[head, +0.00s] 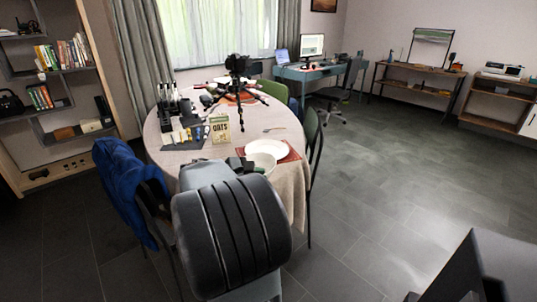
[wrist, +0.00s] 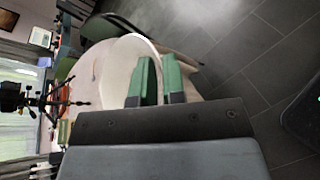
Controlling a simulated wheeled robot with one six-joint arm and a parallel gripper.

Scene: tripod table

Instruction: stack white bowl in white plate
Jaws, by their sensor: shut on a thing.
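The white bowl (head: 262,161) is at the near right of the round table, overlapping the near edge of the white plate (head: 268,146) in the head view. My gripper (head: 241,163) is at the bowl's left side, mostly hidden behind my dark arm. In the wrist view its green fingers (wrist: 159,72) are shut on the rim of the bowl (wrist: 126,58). The plate lies at the table's right edge over a red placemat. Whether the bowl touches the plate or hangs just above it cannot be told.
The table (head: 210,153) has a pale cloth. An oats box (head: 220,130) stands left of the plate, and a black tripod (head: 238,68) stands farther back. A blue-draped chair (head: 130,185) is at left, a green chair (head: 312,130) at right. Open floor lies to the right.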

